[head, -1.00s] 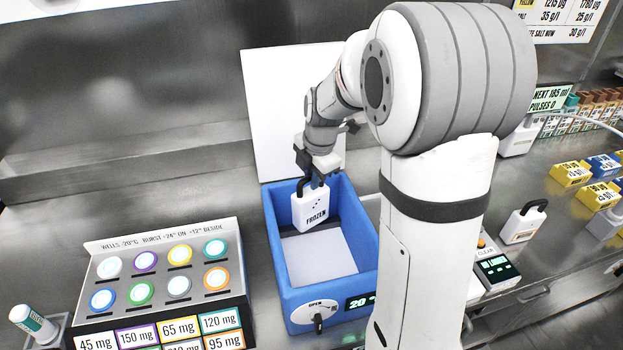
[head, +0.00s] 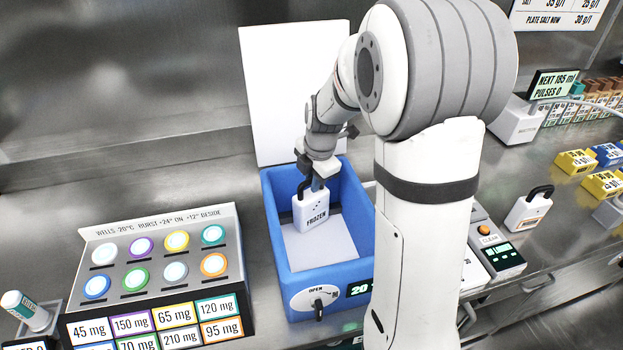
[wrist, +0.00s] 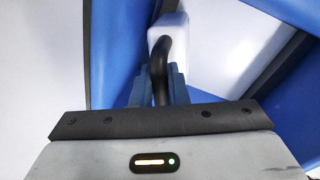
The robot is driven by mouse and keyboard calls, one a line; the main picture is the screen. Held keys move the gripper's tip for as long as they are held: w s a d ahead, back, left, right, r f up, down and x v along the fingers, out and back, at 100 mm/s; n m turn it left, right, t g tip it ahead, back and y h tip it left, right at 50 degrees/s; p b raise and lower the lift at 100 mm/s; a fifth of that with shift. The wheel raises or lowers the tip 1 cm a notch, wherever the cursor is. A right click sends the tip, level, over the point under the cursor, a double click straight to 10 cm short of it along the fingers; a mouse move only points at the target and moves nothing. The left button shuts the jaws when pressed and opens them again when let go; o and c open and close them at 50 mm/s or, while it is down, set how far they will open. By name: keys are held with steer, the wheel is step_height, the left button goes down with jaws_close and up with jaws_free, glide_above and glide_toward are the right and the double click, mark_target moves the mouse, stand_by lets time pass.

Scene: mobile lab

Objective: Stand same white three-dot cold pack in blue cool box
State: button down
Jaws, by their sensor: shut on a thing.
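The white cold pack (head: 312,212) marked FROZEN has a black handle and small dots on its face. It hangs upright inside the open blue cool box (head: 279,240), toward the back left. My gripper (head: 318,184) is shut on the pack's handle from above. The wrist view shows the black handle (wrist: 159,62) between the fingers and the white pack body (wrist: 170,30) beyond. Whether the pack's base touches the box floor (head: 322,245) cannot be told.
The box's white lid (head: 290,90) stands open behind it. A rack of coloured wells (head: 160,262) stands to the left. Another white pack with a black handle (head: 529,210) stands on the bench at right. The front part of the box is empty.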

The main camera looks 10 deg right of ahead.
mark_target(316, 196)
steer(key=shift+f+b, duration=0.55)
steer(key=c, duration=1.3)
jaws_free()
steer(key=shift+c, duration=0.2)
step_height(316, 196, up, 7)
steer(key=s, duration=0.1)
steer(key=shift+s+a+r+m+t+h, duration=0.15)
steer(key=shift+s+r+m, duration=0.1)
steer(key=shift+s+m, duration=3.45)
steer(key=shift+s+a+r+m+t+h, duration=0.1)
steer(key=shift+s+r+m, duration=0.1)
steer(key=shift+s+m, duration=3.55)
steer(key=shift+s+a+r+m+t+h, duration=0.15)
steer(key=shift+s+r+m, duration=0.1)
steer(key=shift+s+m, duration=3.45)
